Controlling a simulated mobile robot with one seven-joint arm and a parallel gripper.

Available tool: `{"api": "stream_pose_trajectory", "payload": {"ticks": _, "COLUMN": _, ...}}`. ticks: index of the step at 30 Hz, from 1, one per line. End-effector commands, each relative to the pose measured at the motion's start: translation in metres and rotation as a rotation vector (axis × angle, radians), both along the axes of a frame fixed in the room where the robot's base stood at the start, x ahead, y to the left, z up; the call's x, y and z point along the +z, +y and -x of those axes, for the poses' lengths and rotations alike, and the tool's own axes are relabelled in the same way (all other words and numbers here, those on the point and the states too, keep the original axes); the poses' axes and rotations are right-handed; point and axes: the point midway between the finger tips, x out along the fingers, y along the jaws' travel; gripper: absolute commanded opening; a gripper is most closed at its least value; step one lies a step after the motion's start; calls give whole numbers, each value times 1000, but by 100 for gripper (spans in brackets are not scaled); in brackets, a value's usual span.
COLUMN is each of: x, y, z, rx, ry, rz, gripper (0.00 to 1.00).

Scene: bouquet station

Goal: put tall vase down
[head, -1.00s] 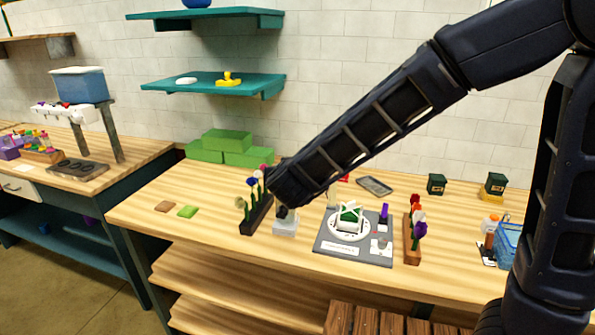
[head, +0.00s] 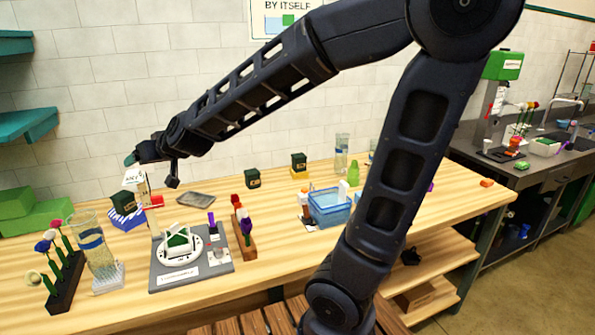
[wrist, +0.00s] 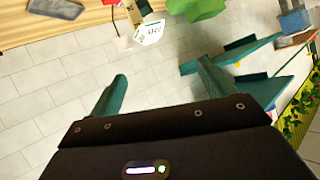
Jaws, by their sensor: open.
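A tall clear glass vase with a blue band (head: 93,248) stands upright at the left of the bench in the head view. A small pale block (head: 109,281) is at its foot; I cannot tell whether the vase stands on it or just behind it. My gripper (head: 130,160) is up near the wall, above and right of the vase and apart from it. In the wrist view, the two teal fingers of my gripper (wrist: 162,70) are spread wide with nothing between them. Another clear tall vessel (head: 342,148) stands at the back of the bench.
A dark flower rack (head: 67,290) is left of the vase. A grey board (head: 215,265) with a white round plate is to its right. A wooden flower rack (head: 246,245) and a blue basket (head: 331,207) stand farther right. Green blocks (head: 40,216) are behind.

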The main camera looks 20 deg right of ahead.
Motion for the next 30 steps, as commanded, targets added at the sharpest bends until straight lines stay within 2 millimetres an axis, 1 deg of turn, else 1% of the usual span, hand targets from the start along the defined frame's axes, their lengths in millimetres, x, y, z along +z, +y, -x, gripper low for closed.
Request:
{"api": "stream_pose_trajectory", "payload": {"ticks": 1, "x": 4, "y": -24, "z": -3, "rx": -8, "ry": 16, "rz": 11, "gripper": 82}}
{"api": "stream_pose_trajectory", "payload": {"ticks": 4, "x": 4, "y": -66, "z": -1, "rx": -16, "ry": 68, "rz": 45, "gripper": 82}}
{"api": "stream_pose_trajectory", "payload": {"ticks": 8, "x": 0, "y": -124, "z": 9, "rx": -48, "ry": 148, "rz": 106, "gripper": 82}}
{"api": "stream_pose_trajectory", "payload": {"ticks": 9, "x": -2, "y": -143, "z": 14, "rx": -63, "ry": 175, "rz": 126, "gripper": 82}}
{"api": "stream_pose_trajectory", "payload": {"ticks": 11, "x": -6, "y": -171, "z": 23, "rx": -93, "ry": 218, "rz": 159, "gripper": 82}}
{"api": "stream_pose_trajectory", "payload": {"ticks": 12, "x": -9, "y": -191, "z": 30, "rx": -116, "ry": 250, "rz": 181, "gripper": 82}}
{"api": "stream_pose_trajectory", "payload": {"ticks": 14, "x": -13, "y": -219, "z": 42, "rx": -154, "ry": 297, "rz": 215, "gripper": 82}}
{"api": "stream_pose_trajectory", "payload": {"ticks": 15, "x": -16, "y": -238, "z": 51, "rx": -185, "ry": 330, "rz": 237, "gripper": 82}}
{"api": "stream_pose_trajectory", "payload": {"ticks": 17, "x": -21, "y": -266, "z": 66, "rx": -233, "ry": 383, "rz": 271, "gripper": 82}}
{"api": "stream_pose_trajectory", "payload": {"ticks": 18, "x": -24, "y": -283, "z": 76, "rx": -267, "ry": 417, "rz": 291, "gripper": 82}}
{"api": "stream_pose_trajectory", "payload": {"ticks": 21, "x": -30, "y": -319, "z": 101, "rx": -346, "ry": 492, "rz": 336, "gripper": 82}}
{"api": "stream_pose_trajectory", "payload": {"ticks": 24, "x": -35, "y": -344, "z": 122, "rx": -409, "ry": 551, "rz": 366, "gripper": 82}}
{"api": "stream_pose_trajectory", "payload": {"ticks": 27, "x": -37, "y": -357, "z": 134, "rx": -447, "ry": 586, "rz": 383, "gripper": 82}}
{"api": "stream_pose_trajectory", "payload": {"ticks": 30, "x": -38, "y": -363, "z": 139, "rx": -462, "ry": 600, "rz": 391, "gripper": 82}}
